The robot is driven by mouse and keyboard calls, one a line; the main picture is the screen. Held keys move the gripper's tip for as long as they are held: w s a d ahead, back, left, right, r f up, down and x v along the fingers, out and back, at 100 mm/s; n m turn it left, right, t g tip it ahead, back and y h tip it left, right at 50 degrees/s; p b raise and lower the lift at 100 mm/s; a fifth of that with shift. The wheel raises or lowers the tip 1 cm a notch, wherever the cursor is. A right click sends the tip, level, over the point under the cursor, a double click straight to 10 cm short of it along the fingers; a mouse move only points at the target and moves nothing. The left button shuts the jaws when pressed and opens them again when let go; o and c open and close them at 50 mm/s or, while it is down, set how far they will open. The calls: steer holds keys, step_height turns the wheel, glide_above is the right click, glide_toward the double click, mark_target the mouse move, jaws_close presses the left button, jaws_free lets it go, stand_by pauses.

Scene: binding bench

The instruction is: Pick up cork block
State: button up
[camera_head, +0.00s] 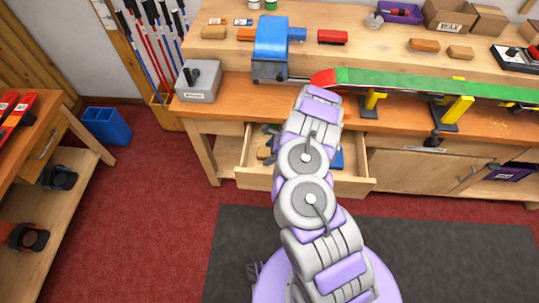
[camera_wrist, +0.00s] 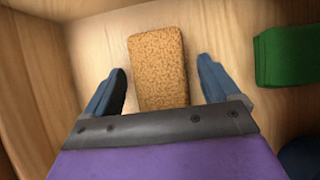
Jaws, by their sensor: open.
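The cork block (camera_wrist: 158,70) is a speckled tan rectangular block lying on the wooden bottom of the open drawer. In the wrist view it lies between the two blue fingers of my gripper (camera_wrist: 162,85), with a gap on either side. My gripper is open and not touching the block's sides as far as I can see. The near end of the block is hidden behind my gripper's dark plate.
A green block (camera_wrist: 288,56) lies in the drawer to the right, and a dark round thing (camera_wrist: 300,157) is at the lower right corner. The drawer wall (camera_wrist: 40,60) is close on the left. The workbench (camera_head: 235,108) with a ski on it stands above the drawer.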

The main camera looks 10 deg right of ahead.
steer(key=shift+c, duration=0.3)
steer(key=c, duration=1.1)
step_height(320, 180, up, 10)
steer(key=p, duration=0.3)
steer(key=shift+w+p, duration=0.1)
steer(key=shift+p, duration=0.2)
